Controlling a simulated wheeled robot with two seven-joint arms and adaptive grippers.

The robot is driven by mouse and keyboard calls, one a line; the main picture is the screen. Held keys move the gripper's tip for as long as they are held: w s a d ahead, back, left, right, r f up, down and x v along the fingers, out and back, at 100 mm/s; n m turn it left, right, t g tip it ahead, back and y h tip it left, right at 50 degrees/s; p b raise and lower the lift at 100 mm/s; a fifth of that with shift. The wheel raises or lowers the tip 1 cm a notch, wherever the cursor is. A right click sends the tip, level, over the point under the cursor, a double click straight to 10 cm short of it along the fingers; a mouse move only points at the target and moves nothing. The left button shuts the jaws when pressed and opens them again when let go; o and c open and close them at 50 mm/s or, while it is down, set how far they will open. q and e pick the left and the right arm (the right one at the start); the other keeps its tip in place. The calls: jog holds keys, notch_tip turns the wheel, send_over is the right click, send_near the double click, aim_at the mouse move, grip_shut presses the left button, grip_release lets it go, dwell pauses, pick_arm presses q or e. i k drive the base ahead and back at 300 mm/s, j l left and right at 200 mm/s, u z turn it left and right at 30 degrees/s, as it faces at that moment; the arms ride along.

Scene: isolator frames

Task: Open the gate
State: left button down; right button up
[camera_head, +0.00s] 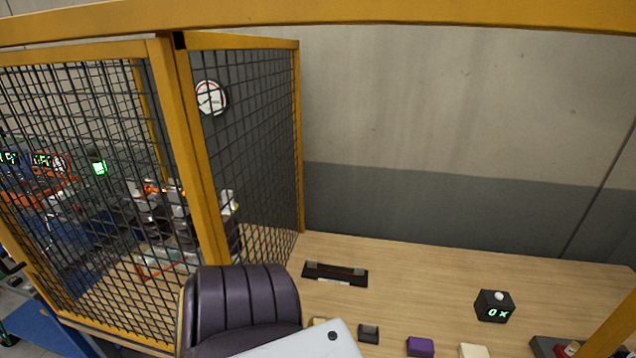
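Yellow-framed black wire mesh stands at the left. One mesh panel (90,170) faces me, and a second mesh panel (250,140) runs back from the thick yellow post (178,150) toward the grey wall. The frames do not show clearly which panel is the gate; no handle or latch can be made out. The wide space right of the second panel has no mesh across it. A yellow beam (400,12) crosses the top. Neither of my grippers is in view.
A wood surface (420,280) at the right holds a black display box (494,307), a dark tray (336,273) and a purple block (420,346). The wall (450,120) closes the back.

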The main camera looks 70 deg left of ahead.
aim_at(159, 50)
jog(key=j+u, duration=0.15)
jog(key=u, duration=3.7)
jog(key=j, duration=0.1)
